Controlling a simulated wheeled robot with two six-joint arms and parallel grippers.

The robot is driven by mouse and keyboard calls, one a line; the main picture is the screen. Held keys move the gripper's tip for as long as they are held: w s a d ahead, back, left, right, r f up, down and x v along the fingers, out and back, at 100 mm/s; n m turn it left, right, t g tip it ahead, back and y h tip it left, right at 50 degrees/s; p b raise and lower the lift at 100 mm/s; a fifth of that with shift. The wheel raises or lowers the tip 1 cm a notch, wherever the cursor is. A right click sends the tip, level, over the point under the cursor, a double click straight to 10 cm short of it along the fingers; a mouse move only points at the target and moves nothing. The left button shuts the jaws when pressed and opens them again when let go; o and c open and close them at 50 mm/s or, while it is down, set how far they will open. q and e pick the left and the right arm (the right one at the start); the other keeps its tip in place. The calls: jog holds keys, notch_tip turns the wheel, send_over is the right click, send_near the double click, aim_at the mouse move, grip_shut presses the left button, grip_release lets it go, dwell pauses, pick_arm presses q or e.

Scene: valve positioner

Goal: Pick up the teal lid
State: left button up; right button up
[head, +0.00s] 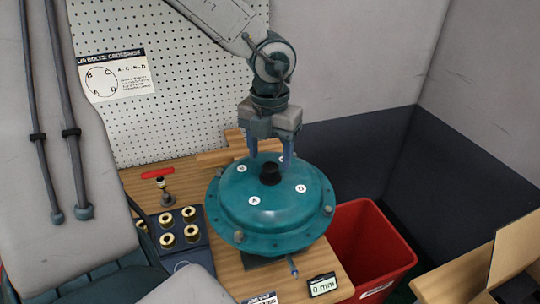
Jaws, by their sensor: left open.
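The teal lid (238,206) is a domed round cover with a flange, several bolts on its rim and white lettered discs, including A and D. It sits on the bench in the middle of the head view. A black knob (270,175) stands at its top centre. My left gripper (270,161) points down over the lid, open, with its fingers to either side of and slightly behind the knob in the picture. Whether the fingers touch the lid cannot be told. What lies under the lid is mostly hidden. My right gripper is not in view.
A dark tray (182,254) with several brass-coloured nuts is left of the lid, near a red-handled tool (160,175). A gauge reading 0 mm (322,284) lies in front. A red bin (366,240) and cardboard box (513,250) stand right. A pegboard (150,40) rises behind.

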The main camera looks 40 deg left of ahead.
aim_at(270, 166)
pick_arm(q)
notch_tip(270, 166, down, 3)
jog(key=shift+w+r+b, duration=0.1)
jog(key=shift+b, duration=0.85)
jog(key=shift+f, duration=0.2)
jog(key=shift+r, duration=0.15)
grip_shut()
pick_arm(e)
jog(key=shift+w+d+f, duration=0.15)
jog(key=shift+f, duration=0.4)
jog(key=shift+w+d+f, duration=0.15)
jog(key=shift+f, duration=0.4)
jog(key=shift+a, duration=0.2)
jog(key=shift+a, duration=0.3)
pick_arm(q)
jog(key=shift+r, duration=0.1)
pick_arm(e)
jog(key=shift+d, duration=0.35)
